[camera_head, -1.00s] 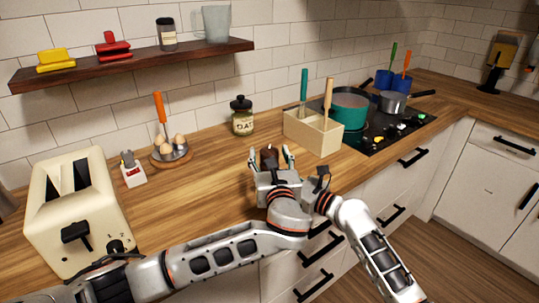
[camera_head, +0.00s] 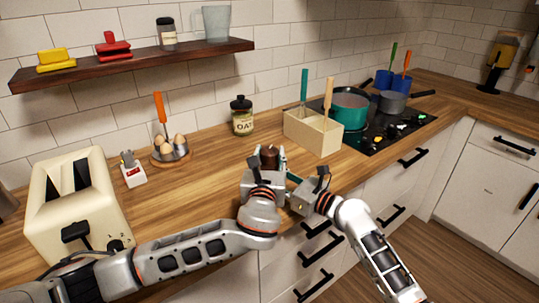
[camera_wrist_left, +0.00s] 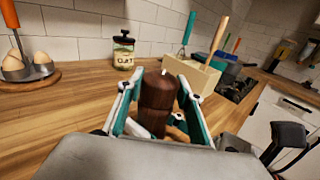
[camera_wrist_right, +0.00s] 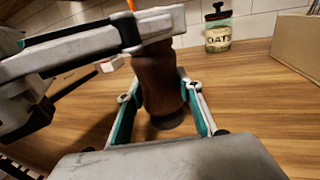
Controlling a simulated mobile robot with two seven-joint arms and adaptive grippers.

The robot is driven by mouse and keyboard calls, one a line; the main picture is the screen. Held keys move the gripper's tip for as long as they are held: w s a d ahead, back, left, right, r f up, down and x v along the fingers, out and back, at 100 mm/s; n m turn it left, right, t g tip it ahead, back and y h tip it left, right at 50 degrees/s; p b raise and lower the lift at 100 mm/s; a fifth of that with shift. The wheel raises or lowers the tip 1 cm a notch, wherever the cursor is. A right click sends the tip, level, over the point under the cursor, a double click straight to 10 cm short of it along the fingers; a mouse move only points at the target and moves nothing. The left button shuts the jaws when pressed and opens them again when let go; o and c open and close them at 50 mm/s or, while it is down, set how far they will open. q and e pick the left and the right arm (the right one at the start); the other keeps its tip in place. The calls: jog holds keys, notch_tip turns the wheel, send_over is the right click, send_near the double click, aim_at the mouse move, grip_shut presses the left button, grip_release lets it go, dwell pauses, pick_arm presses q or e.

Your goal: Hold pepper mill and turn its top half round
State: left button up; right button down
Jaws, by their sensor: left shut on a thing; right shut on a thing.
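The pepper mill (camera_head: 270,157) is dark brown wood and stands upright on the counter. In the left wrist view its rounded top half (camera_wrist_left: 158,90) sits between the fingers of my left gripper (camera_wrist_left: 160,112), which is shut on it. In the right wrist view the mill's lower body (camera_wrist_right: 158,85) is between the fingers of my right gripper (camera_wrist_right: 164,112), shut on it below the left one. The left gripper's finger crosses in front of the mill's top there. In the head view my left gripper (camera_head: 267,168) largely hides the mill's lower part.
A wooden utensil box (camera_head: 313,138) stands behind and right of the mill, and an oats jar (camera_head: 242,120) behind it. An egg holder (camera_head: 170,152) and a toaster (camera_head: 75,205) are on the left.

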pick_arm(q)
jog(key=shift+a+m+g+h, duration=0.1)
jog(key=shift+m+g+h, duration=0.2)
jog(key=shift+m+h, duration=1.05)
jog(key=shift+n+h, duration=0.35)
jog(key=o, duration=1.1)
jog(key=v, duration=1.2)
jog(key=shift+r, duration=0.1)
